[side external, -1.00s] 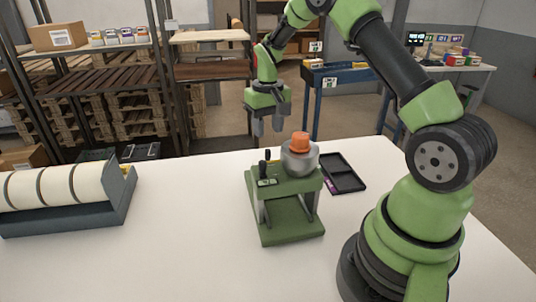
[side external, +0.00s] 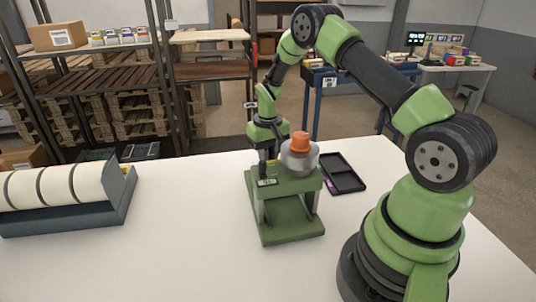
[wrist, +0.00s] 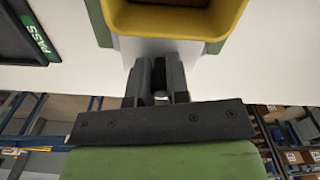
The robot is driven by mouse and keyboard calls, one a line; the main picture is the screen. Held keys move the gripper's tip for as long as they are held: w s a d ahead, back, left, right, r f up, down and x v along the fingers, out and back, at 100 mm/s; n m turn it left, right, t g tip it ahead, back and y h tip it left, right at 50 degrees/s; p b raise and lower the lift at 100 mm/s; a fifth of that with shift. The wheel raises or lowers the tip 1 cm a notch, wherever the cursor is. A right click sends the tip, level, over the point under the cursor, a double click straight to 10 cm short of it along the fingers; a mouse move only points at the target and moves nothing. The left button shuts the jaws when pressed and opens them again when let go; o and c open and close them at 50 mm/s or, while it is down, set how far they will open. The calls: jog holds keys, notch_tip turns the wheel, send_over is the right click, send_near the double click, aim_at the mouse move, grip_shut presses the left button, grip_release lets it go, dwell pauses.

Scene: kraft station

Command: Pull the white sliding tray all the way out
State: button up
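A green stand (side external: 288,217) sits on the table, with a round silver body and an orange cap (side external: 300,141) on top. My gripper (side external: 266,163) is lowered at its far left side, its fingertips partly hidden by the stand's top. In the wrist view my gripper's fingers (wrist: 160,80) are close together with something dark between them; I cannot tell whether they grip it. They point at a pale panel (wrist: 125,48) below a yellow-rimmed opening (wrist: 172,20) with green sides. I cannot tell whether this panel is the white sliding tray; no other white tray is clear.
A black tray (side external: 351,189) lies right of the stand. A black tray with a green PASS label (wrist: 38,38) shows in the wrist view. A grey rack of white rolls (side external: 65,217) stands at the left. The white table (side external: 180,250) is clear between rack and stand.

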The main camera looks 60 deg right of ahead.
jog(key=shift+w+d, duration=1.25)
jog(key=shift+w, duration=0.1)
grip_shut()
jog(key=o, duration=0.7)
grip_release()
notch_tip(320, 180, up, 10)
jog(key=shift+s, duration=0.1)
